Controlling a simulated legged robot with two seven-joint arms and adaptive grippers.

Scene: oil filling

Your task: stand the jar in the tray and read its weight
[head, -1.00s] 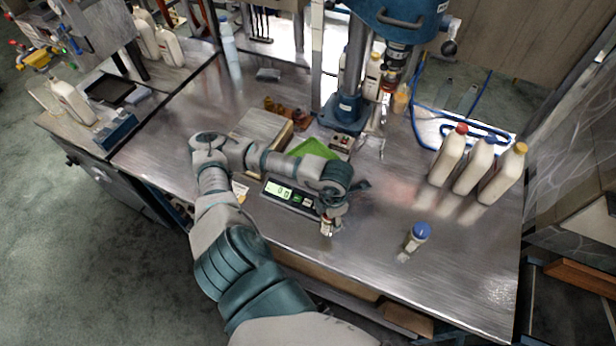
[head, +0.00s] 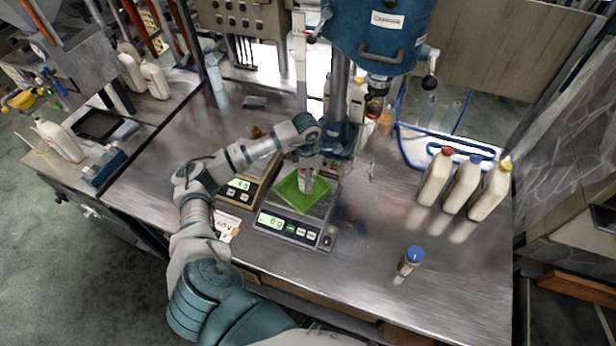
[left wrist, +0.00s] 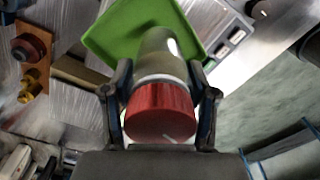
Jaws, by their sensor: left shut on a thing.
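The jar shows in the left wrist view with a red cap (left wrist: 160,112) and a grey-white body (left wrist: 163,58). My left gripper (left wrist: 160,95) is shut around it near the cap. In the head view my left gripper (head: 309,160) is above the green tray (head: 287,192) and the jar (head: 306,183) points down into the tray area. I cannot tell whether the jar's base touches the tray. The tray lies on a scale (head: 292,229) whose lit display (head: 272,221) seems to start with a 6; the rest is too small to read. My right gripper is not in view.
Several white bottles (head: 464,187) stand further right. A blue press (head: 340,133) rises behind the tray.

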